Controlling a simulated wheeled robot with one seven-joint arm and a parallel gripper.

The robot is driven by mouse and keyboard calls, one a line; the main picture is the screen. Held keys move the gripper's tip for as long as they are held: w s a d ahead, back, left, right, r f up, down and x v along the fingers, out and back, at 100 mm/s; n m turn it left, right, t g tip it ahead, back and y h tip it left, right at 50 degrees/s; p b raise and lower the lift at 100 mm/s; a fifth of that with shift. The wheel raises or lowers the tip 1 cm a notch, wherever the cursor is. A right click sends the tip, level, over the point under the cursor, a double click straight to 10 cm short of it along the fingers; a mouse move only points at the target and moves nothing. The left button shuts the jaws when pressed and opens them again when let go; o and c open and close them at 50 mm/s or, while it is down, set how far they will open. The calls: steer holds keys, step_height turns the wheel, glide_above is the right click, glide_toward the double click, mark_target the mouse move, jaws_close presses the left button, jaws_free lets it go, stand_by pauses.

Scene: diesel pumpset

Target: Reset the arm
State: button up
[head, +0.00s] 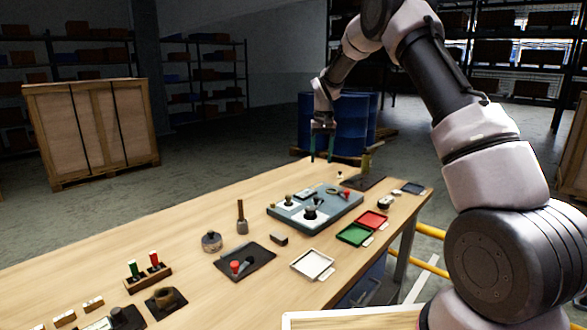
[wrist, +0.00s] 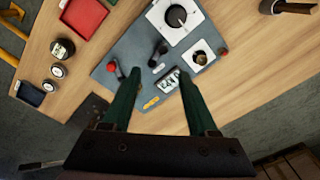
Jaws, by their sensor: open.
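My gripper (head: 322,143) hangs from my raised arm above the far part of the wooden table. Its two dark green fingers point down, apart and with nothing between them. In the wrist view the open gripper (wrist: 160,95) is over the edge of the blue-grey panel (wrist: 112,58). The same panel also shows in the head view (head: 340,214), carrying a black knob, a small meter and a red-ended lever. The gripper is clear of the panel and of the table.
A green tray (head: 354,234), a red tray (head: 372,219) and a white tray (head: 312,264) lie along the table's right side. A dark mat (head: 262,255) with a red-knobbed part lies nearer. Blue drums (head: 338,125) and a wooden crate (head: 92,130) stand on the floor behind.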

steer(key=s+d+r+m+t+y, duration=0.15)
steer(key=s+d+r, duration=0.25)
steer(key=s+r, duration=0.65)
steer(key=s+d+r+t, duration=0.2)
steer(key=s+d+r, duration=0.1)
steer(key=s+r, duration=0.7)
steer(key=s+d+r+m+t, duration=0.1)
steer(key=s, duration=0.9)
steer(key=s+d+m+t, duration=0.1)
steer(key=s+d+t, duration=0.1)
steer(key=s, duration=0.8)
steer(key=shift+s+d+r, duration=0.15)
steer(key=shift+s+r, duration=0.1)
steer(key=shift+r, duration=0.15)
